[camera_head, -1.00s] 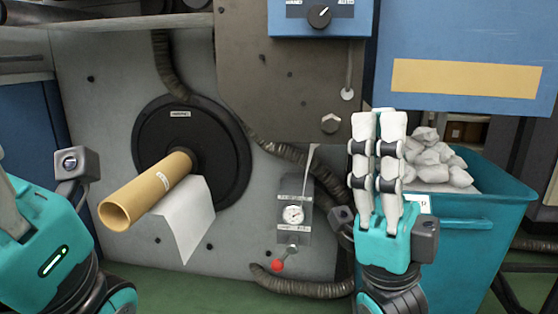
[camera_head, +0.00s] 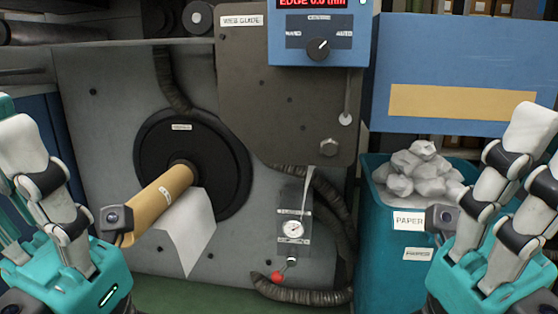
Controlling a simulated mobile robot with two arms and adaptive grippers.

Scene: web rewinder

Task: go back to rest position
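My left gripper (camera_head: 20,145) is at the left edge, teal with white fingers tilted up and left. Part of it is cut off by the frame. My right gripper (camera_head: 540,150) is at the right edge, its white fingers slanting up and right, one running out of frame. I see nothing held in either, but I cannot tell how far apart the fingers of either are. Both are in front of the machine, left and right of its middle. The brown cardboard core (camera_head: 160,205) sits on the black disc (camera_head: 225,165), with a white paper sheet (camera_head: 188,235) hanging from it.
A teal bin (camera_head: 385,265) labelled PAPER, heaped with crumpled paper (camera_head: 418,170), stands at the right, partly behind my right gripper. A blue control box (camera_head: 318,35) is at the top. A gauge (camera_head: 293,230) and red-knobbed lever (camera_head: 277,277) sit low in the middle, beside corrugated hoses (camera_head: 330,190).

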